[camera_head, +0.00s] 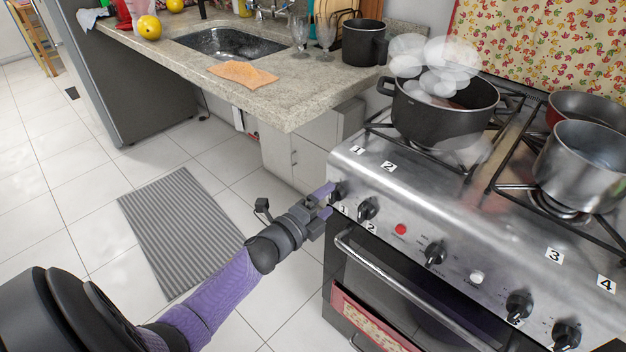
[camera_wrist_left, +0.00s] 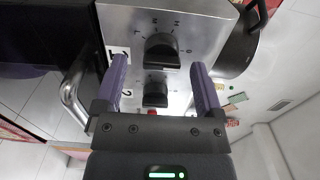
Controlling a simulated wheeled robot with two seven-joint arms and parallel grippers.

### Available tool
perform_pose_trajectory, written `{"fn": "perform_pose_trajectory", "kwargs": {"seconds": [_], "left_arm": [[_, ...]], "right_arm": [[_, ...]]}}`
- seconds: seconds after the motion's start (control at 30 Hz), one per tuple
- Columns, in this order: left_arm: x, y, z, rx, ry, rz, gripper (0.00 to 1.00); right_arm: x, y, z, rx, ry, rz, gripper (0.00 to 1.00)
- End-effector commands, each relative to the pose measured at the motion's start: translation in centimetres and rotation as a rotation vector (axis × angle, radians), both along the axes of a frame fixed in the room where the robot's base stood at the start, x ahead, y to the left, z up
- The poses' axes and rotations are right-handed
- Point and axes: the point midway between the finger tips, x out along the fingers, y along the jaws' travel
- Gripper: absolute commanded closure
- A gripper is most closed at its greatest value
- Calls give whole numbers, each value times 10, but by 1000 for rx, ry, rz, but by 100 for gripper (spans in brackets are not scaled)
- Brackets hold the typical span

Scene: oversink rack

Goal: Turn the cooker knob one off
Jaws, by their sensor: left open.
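Cooker knob one (camera_head: 337,191) is the black knob at the left end of the steel cooker front, by a label 1. In the left wrist view knob one (camera_wrist_left: 161,48) is the upper knob, with a dial scale around it. Knob two (camera_head: 368,208) is just right of it; it also shows in the left wrist view (camera_wrist_left: 155,94). My left gripper (camera_head: 326,202) is open at knob one, with its purple fingers (camera_wrist_left: 158,64) to either side of the knob's line. I cannot tell whether they touch it. My right gripper is not in view.
A steel pot (camera_head: 584,165) stands at the right. The oven handle (camera_head: 405,290) runs below the knobs. The counter edge (camera_head: 288,128) is left of the cooker.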

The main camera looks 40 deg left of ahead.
Motion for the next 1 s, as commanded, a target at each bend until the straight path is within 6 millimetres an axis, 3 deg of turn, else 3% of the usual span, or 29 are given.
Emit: {"fn": "perform_pose_trajectory", "kwargs": {"seconds": [0.2, 0.33, 0.83, 0.93, 1.0], "left_arm": [[-53, 4, 4, -1, 1, 0, 12], [-74, 6, 2, -1, 1, 1, 12], [-81, 6, 0, -2, 2, 1, 12], [-90, 6, -27, -93, 94, 39, 12], [-111, 3, -73, -252, 257, 119, 12]], "right_arm": [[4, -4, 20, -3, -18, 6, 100], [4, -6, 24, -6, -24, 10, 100], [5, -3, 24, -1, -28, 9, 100], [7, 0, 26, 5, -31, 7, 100], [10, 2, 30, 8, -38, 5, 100]]}}
